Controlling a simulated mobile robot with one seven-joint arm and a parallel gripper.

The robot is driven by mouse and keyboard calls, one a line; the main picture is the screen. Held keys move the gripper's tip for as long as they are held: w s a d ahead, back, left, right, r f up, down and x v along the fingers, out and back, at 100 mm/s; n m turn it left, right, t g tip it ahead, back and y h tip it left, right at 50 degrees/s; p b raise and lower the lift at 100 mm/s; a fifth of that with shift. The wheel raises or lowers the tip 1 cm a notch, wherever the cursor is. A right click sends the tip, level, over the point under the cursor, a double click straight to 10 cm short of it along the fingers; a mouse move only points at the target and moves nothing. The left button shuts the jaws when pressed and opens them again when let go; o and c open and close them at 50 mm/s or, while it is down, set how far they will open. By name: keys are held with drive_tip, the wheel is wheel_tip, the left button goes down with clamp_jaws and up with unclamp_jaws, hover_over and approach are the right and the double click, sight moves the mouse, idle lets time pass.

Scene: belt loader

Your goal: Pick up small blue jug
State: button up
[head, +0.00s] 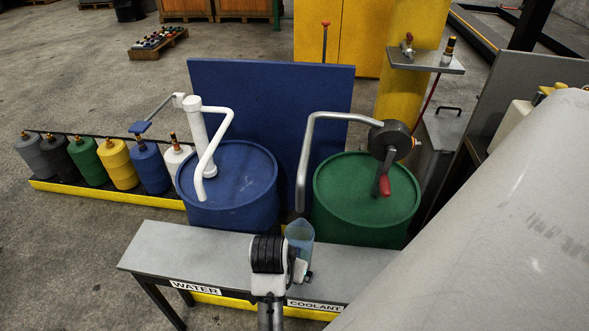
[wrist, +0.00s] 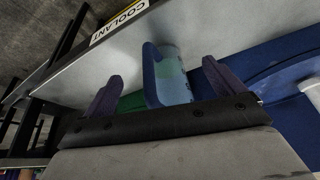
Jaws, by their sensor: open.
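The small blue jug (head: 300,236) is translucent blue and stands on the grey bench in front of the green drum, partly hidden by my gripper in the head view. In the wrist view the jug (wrist: 174,78) appears sideways between my two fingers, with its darker blue handle (wrist: 152,72) to the left. My gripper (wrist: 160,84) is open, one finger on each side of the jug, with space showing on both sides. In the head view my gripper (head: 297,270) is at the jug's near side. I cannot tell whether it touches the jug.
The grey bench (head: 190,246) carries WATER and COOLANT labels on its front edge. Behind it stand a blue drum (head: 230,190) and a green drum (head: 345,200) with pumps. Several colored containers (head: 118,165) line the left. A large grey surface (head: 500,230) fills the right.

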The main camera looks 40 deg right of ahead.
sight(299, 241)
drive_tip(key=w+d+p, duration=0.1)
drive_tip(key=d, duration=0.1)
drive_tip(key=w+d, duration=0.2)
drive_tip(key=d, duration=0.1)
drive_tip(key=w+d+p, duration=0.1)
drive_tip(key=d, duration=0.2)
drive_tip(key=shift+w+f+p, duration=0.15)
drive_tip(key=shift+w+p, duration=0.05)
drive_tip(key=shift+p, duration=0.1)
drive_tip(key=shift+d+f, duration=0.1)
drive_tip(key=shift+f, duration=0.25)
drive_tip(key=shift+c, duration=0.4)
drive_tip(key=shift+w, duration=0.1)
drive_tip(key=c, duration=1.2)
drive_tip(key=shift+r, duration=0.15)
